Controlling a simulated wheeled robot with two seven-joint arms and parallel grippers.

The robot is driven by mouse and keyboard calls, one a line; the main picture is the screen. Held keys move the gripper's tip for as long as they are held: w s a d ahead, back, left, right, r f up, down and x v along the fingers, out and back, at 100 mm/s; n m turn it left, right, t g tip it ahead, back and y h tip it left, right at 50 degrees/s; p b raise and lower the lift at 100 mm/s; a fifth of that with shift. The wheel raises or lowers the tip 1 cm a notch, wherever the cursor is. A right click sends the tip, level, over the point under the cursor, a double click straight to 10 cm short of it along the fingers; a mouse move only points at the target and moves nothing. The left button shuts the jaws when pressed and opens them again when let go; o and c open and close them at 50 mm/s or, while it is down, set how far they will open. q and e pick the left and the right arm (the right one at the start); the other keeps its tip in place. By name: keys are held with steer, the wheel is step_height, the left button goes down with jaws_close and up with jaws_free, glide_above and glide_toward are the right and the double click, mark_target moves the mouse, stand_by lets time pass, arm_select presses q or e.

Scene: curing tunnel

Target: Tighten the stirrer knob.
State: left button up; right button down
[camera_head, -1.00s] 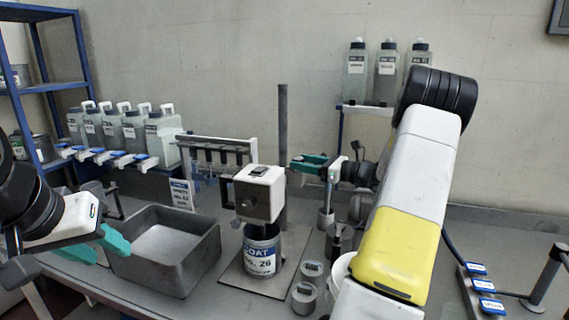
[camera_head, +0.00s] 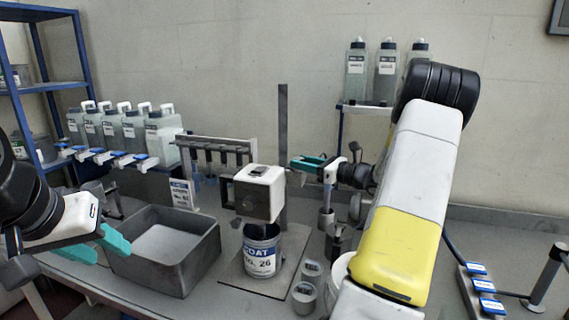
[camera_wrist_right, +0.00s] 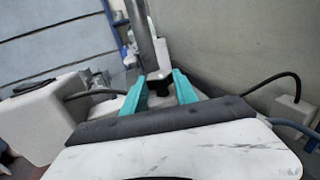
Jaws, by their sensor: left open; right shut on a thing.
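The stirrer's pale boxy head (camera_head: 259,193) is on a dark upright post (camera_head: 283,150) above a can labelled COAT No. 26 (camera_head: 259,256). My right gripper (camera_head: 298,163) is at the post, behind and right of the head. In the right wrist view its teal fingers (camera_wrist_right: 159,78) are shut on a small black knob (camera_wrist_right: 158,88) beside the post. The knob is hidden in the head view. My left gripper (camera_head: 113,243) is open and empty, by the left wall of the grey tub.
The grey tub (camera_head: 205,265) stands left of the can. Several bottles (camera_head: 130,130) with blue-tipped taps stand at the back left. Small metal pots (camera_head: 304,297) stand right of the can. A black cable (camera_wrist_right: 270,82) runs at the right in the wrist view.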

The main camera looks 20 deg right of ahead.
steer(key=m+t+h, duration=0.1)
steer(key=m+h, duration=0.1)
steer(key=h, duration=0.1)
steer(key=m+t+h, duration=0.1)
steer(key=h, duration=0.1)
steer(key=shift+s+a+m+t, duration=0.2)
steer(key=shift+a+m+t, duration=0.1)
steer(key=shift+a, duration=0.05)
steer(key=shift+a+m+t+h, duration=0.1)
steer(key=shift+m+t+h, duration=0.4)
steer(key=shift+m+h, duration=1.25)
steer(key=shift+n+h, duration=0.25)
steer(key=shift+h, duration=0.3)
steer(key=c, duration=1)
jaws_free()
steer(key=shift+o, duration=0.2)
steer(key=s, duration=0.7)
steer(key=shift+s+d, duration=0.25)
steer(key=shift+s, duration=0.15)
